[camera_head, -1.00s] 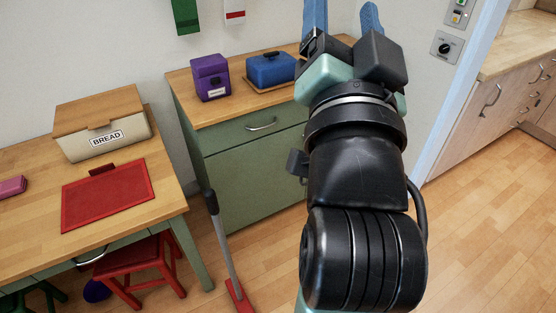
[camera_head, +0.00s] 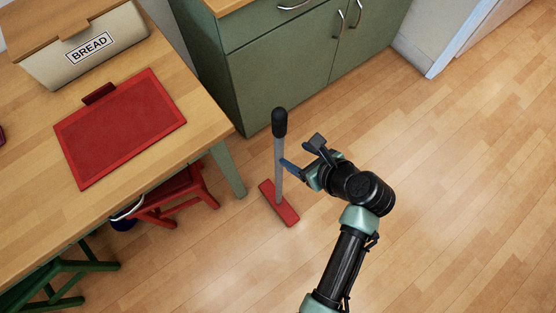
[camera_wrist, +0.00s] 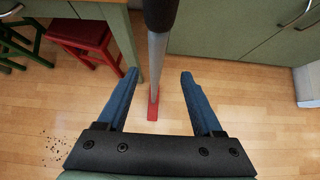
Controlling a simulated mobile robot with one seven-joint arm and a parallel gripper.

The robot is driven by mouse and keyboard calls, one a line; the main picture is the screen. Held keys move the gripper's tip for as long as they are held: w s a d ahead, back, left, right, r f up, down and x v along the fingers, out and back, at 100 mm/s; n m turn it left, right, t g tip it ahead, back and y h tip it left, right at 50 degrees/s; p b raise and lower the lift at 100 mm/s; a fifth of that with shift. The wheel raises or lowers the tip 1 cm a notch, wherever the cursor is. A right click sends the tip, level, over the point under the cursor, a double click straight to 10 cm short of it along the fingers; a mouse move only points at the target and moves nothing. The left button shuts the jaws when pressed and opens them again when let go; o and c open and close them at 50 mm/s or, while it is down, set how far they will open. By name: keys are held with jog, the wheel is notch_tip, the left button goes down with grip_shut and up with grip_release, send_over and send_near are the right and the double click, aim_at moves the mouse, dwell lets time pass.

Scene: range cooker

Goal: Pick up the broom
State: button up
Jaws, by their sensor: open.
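The broom stands upright on the floor, with a black grip (camera_head: 279,122), a grey handle (camera_head: 279,160) and a red head (camera_head: 279,205). It stands between the table and the green cabinet. My gripper (camera_head: 287,166) is beside the handle, to its right in the head view, below the black grip. In the wrist view the blue fingers of my gripper (camera_wrist: 158,77) are spread wide. There the grey handle (camera_wrist: 156,70) shows in the gap between them, with the black grip (camera_wrist: 160,12) at the top. Nothing is held. Whether a finger touches the handle I cannot tell.
The wooden table (camera_head: 205,110) stands at left, with a red board (camera_head: 120,125) and a bread box (camera_head: 85,48) on it. A red stool (camera_head: 175,195) and a green stool (camera_head: 60,275) are beneath. A green cabinet (camera_head: 290,70) stands behind. Floor at right is clear.

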aim_at(282, 150)
jog(key=x, duration=0.4)
jog(key=shift+w+a+f+b, duration=0.1)
jog(key=shift+a+b, duration=0.05)
jog(key=shift+b, duration=0.2)
jog(key=x, duration=0.2)
jog(key=b+x, duration=0.1)
jog(key=x, duration=0.2)
jog(key=shift+s+a+f, duration=0.15)
jog(key=shift+s+f, duration=0.05)
jog(key=shift+f, duration=0.05)
grip_shut()
jog(key=shift+r, duration=0.15)
